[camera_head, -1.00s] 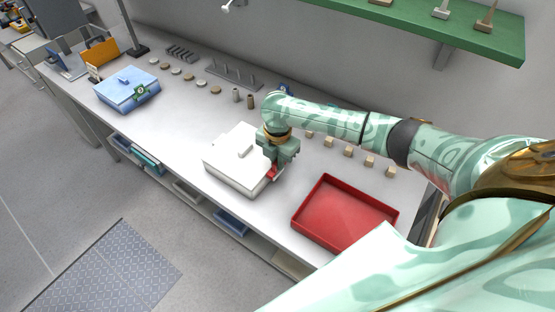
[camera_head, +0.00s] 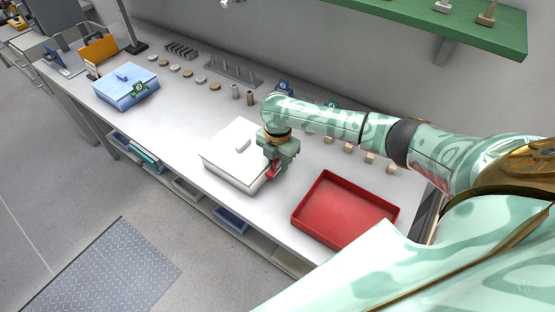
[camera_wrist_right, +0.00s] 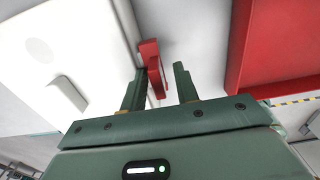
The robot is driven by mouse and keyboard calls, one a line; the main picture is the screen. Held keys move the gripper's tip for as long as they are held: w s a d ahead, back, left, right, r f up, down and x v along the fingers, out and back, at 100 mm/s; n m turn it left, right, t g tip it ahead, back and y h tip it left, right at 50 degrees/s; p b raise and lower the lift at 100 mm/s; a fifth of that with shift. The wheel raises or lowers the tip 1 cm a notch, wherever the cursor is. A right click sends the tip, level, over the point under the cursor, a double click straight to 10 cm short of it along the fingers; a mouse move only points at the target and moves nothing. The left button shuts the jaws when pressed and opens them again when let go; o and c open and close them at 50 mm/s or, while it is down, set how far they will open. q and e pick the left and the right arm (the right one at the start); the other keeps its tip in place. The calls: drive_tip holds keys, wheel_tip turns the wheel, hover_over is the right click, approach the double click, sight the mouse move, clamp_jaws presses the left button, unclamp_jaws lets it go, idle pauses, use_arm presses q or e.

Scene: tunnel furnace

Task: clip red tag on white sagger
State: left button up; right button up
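The white sagger (camera_head: 228,152) is a flat lidded box on the bench; it fills the left of the right wrist view (camera_wrist_right: 60,50). The red tag (camera_head: 273,170) is at the sagger's right side. In the right wrist view the tag (camera_wrist_right: 152,66) stands by the sagger's edge, between my fingers and close to the left one. My right gripper (camera_wrist_right: 160,88) has its fingers apart, with a clear gap between the tag and the right finger. Whether the tag grips the sagger's wall is unclear. My left gripper is out of view.
A red tray (camera_head: 345,212) lies right of the white sagger. A blue sagger (camera_head: 125,84) with a green tag (camera_head: 138,90) stands at the far left. Small blocks and pegs line the bench's back. A green shelf (camera_head: 420,22) hangs above.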

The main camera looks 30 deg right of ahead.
idle(0.3)
wheel_tip(320, 180, up, 16)
drive_tip(key=p, duration=0.5)
drive_tip(key=shift+r, duration=0.15)
